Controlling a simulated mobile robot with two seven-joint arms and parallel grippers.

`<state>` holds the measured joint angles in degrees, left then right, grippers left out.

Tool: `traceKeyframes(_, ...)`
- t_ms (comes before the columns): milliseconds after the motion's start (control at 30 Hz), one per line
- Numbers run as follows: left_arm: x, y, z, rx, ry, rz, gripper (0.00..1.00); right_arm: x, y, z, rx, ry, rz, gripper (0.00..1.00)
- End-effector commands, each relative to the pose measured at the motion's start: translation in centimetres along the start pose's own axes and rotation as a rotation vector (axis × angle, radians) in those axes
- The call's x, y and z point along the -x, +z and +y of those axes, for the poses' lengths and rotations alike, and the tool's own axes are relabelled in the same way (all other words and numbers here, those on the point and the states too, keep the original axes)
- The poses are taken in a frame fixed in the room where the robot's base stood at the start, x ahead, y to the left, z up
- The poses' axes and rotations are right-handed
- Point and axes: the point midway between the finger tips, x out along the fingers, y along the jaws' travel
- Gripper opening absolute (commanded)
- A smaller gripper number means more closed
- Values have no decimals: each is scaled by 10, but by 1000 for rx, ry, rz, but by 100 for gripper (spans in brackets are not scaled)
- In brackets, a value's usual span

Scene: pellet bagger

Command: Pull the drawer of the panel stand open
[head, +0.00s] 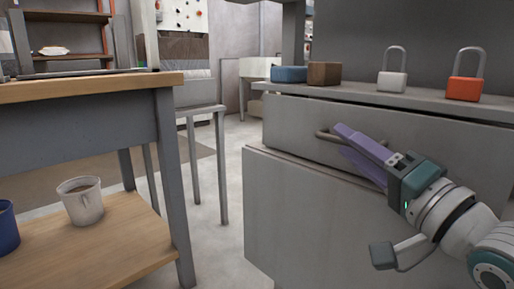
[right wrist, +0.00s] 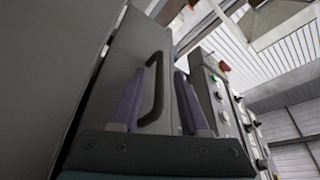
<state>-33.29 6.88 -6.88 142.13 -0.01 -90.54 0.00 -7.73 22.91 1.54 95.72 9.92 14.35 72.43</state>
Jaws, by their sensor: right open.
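The panel stand's drawer (head: 420,138) has a wide grey front under the stand's top. It looks shut, with no clear gap along its top edge. Its bar handle (head: 323,135) shows at the left of my right gripper's fingers, which hide part of it. My right gripper (head: 343,139) has purple fingers and is open at the handle. In the right wrist view the dark handle (right wrist: 154,85) stands between the two spread fingers of the gripper (right wrist: 158,100). Whether a finger touches the handle I cannot tell. My left gripper is not in view.
On the stand's top (head: 360,94) are a blue box (head: 289,74), a brown block (head: 324,73), a white padlock (head: 393,80) and an orange padlock (head: 466,88). A wooden workbench (head: 90,88) stands at left, a white mug (head: 81,201) on its lower shelf. Open floor lies between.

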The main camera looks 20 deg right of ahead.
Motion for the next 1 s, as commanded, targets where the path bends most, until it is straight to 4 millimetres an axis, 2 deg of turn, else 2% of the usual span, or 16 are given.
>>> traceKeyframes(200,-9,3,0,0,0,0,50,-20,1,1,2,-1,-1,45)
traceKeyframes(500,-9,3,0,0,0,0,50,-22,0,0,1,2,-2,45)
traceKeyframes(900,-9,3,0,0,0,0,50,-22,1,0,1,1,-2,0)
traceKeyframes(1000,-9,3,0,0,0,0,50,-22,1,0,1,1,-1,0)
